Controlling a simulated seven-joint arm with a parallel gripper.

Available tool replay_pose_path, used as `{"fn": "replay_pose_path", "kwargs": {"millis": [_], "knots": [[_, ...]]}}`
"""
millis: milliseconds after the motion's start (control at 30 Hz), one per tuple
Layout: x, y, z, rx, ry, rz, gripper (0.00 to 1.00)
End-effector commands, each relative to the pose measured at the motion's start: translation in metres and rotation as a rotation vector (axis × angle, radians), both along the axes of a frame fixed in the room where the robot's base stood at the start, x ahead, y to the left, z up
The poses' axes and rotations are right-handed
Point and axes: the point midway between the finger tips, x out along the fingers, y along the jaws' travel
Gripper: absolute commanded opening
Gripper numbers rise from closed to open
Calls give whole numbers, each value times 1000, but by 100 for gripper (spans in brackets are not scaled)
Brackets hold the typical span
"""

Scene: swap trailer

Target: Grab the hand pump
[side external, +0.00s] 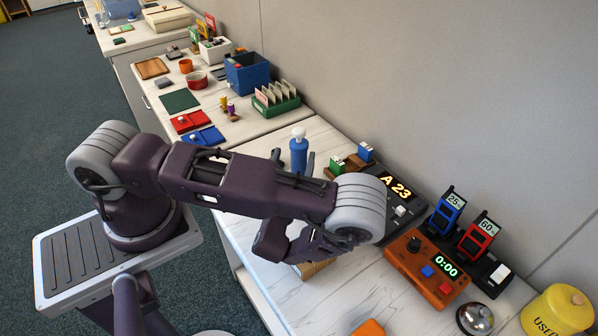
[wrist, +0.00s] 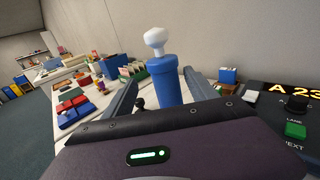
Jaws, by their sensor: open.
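The hand pump (side external: 298,153) is a blue cylinder with a white knob on top. It stands upright on the white worktop, just beyond my arm in the side external view, which hides its lower part. In the wrist view the hand pump (wrist: 165,82) stands upright near the middle, with its base hidden behind my gripper body. My gripper (wrist: 160,85) is open, with one grey finger to the left of the pump and one to the right. I cannot tell whether either finger touches it.
To the right stand a black device (side external: 398,205) reading "A 23", an orange timer box (side external: 425,272), a silver bell (side external: 475,318) and a yellow canister (side external: 560,312). A small wooden stand (side external: 345,166) is right of the pump. A green card box (side external: 277,106) stands behind it.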

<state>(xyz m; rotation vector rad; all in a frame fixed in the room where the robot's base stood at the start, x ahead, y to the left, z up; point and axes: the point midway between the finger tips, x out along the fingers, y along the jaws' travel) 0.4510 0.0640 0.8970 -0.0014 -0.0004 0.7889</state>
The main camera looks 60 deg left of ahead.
Motion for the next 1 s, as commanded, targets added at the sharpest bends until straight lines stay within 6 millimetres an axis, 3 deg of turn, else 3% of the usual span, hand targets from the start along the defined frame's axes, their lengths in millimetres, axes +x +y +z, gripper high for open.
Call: {"fn": "replay_pose_path", "kwargs": {"millis": [300,567,667,900,1000], "knots": [[44,33,4,1,-1,2,66],[49,37,4,1,1,-1,66],[49,37,4,1,1,-1,51],[49,37,4,1,1,-1,3],[49,37,4,1,1,-1,0]]}}
